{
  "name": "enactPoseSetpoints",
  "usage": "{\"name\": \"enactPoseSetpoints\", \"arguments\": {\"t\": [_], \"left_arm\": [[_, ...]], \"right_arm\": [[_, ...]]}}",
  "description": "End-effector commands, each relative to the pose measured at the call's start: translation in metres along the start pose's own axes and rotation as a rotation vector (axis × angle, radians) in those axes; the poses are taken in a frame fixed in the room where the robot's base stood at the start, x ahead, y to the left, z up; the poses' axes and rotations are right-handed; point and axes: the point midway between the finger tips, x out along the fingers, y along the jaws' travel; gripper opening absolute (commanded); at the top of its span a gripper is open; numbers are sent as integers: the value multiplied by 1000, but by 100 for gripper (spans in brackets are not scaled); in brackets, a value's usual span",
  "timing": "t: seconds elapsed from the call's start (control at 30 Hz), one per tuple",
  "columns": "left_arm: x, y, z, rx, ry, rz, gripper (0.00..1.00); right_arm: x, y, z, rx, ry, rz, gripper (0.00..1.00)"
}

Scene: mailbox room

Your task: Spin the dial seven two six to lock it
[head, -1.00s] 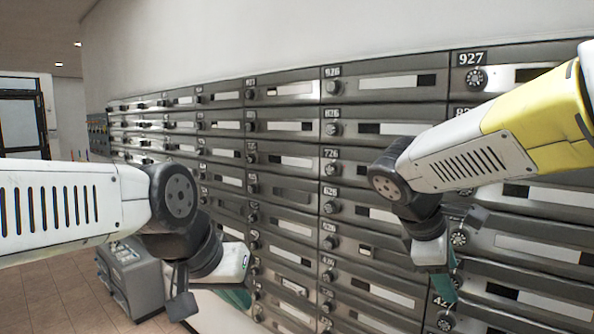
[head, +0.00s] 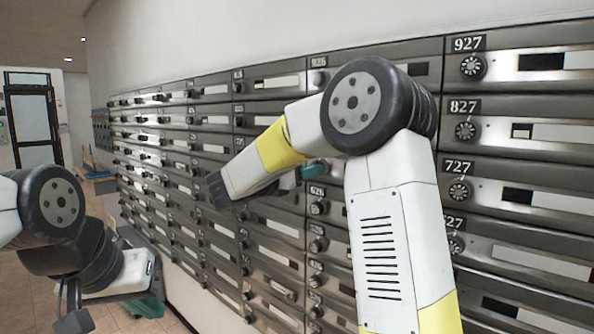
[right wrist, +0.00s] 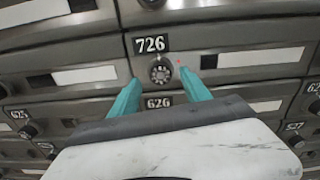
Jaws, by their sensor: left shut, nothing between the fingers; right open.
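The dial of mailbox 726 (right wrist: 160,72) is a round dark knob with a light, ribbed face, under a black plate reading 726 (right wrist: 149,44) in the right wrist view. My right gripper (head: 313,171) is open, its teal fingers pointing at that dial, one to each side of it; I cannot tell whether they touch it. In the head view my right arm and gripper hide the 726 dial and its plate. My left gripper (head: 146,306) is shut and empty, low at the left, away from the mailboxes.
Metal mailboxes fill the wall, each with a dial and number plate. The 727 dial (head: 459,190) is to the right, and the 626 plate (right wrist: 158,102) sits just below the 726 door. A glass door (head: 35,125) is far left.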

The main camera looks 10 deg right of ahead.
Motion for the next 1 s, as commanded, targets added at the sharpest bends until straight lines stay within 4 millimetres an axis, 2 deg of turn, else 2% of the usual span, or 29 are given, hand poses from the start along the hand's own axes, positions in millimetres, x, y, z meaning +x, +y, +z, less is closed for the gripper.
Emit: {"name": "enactPoseSetpoints", "arguments": {"t": [0.1,0.2,0.47,0.53,0.77,0.8,1.0], "left_arm": [[0,0,0,0,0,0,0],[0,0,0,0,0,0,0],[0,0,0,0,0,0,0],[0,0,0,0,0,0,0],[0,0,0,0,0,0,0],[0,0,0,0,0,0,0],[0,0,0,0,0,0,0]], "right_arm": [[15,0,0,0,1,-1,56],[21,0,0,1,1,1,56],[23,0,0,1,1,1,56],[23,0,0,1,1,1,48],[23,0,0,1,1,1,3],[23,0,0,1,1,1,0],[22,0,0,12,1,2,0]]}}
